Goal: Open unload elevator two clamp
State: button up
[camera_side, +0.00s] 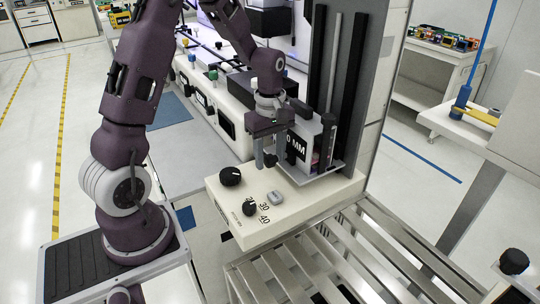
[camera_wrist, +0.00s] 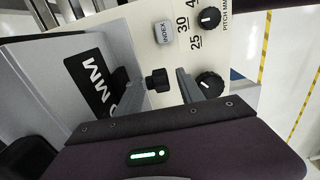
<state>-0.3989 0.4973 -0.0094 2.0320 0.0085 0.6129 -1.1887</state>
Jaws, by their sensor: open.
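The unload elevator (camera_side: 348,185) is a cream base with black vertical rails (camera_side: 320,60). A grey magazine (camera_side: 325,128) with a black "MM" label stands on its platform. A small black clamp knob (camera_wrist: 158,80) shows beside the magazine in the wrist view; in the side view a dark part (camera_side: 291,150) beside my gripper may be it. My gripper (camera_side: 265,160) is open, fingers downward, in front of the magazine. In the wrist view its two grey fingers (camera_wrist: 155,92) are on either side of the clamp knob, with gaps. I cannot tell whether they are level with it.
The base carries a black knob (camera_side: 230,176), a pitch dial (camera_side: 249,208) and a grey INDEX button (camera_side: 276,197) close to my gripper. A slatted metal conveyor (camera_side: 330,265) lies in front. The bonder row (camera_side: 205,105) runs behind. A white table (camera_side: 460,120) stands at right.

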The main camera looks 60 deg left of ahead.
grip_shut()
dwell(1.4)
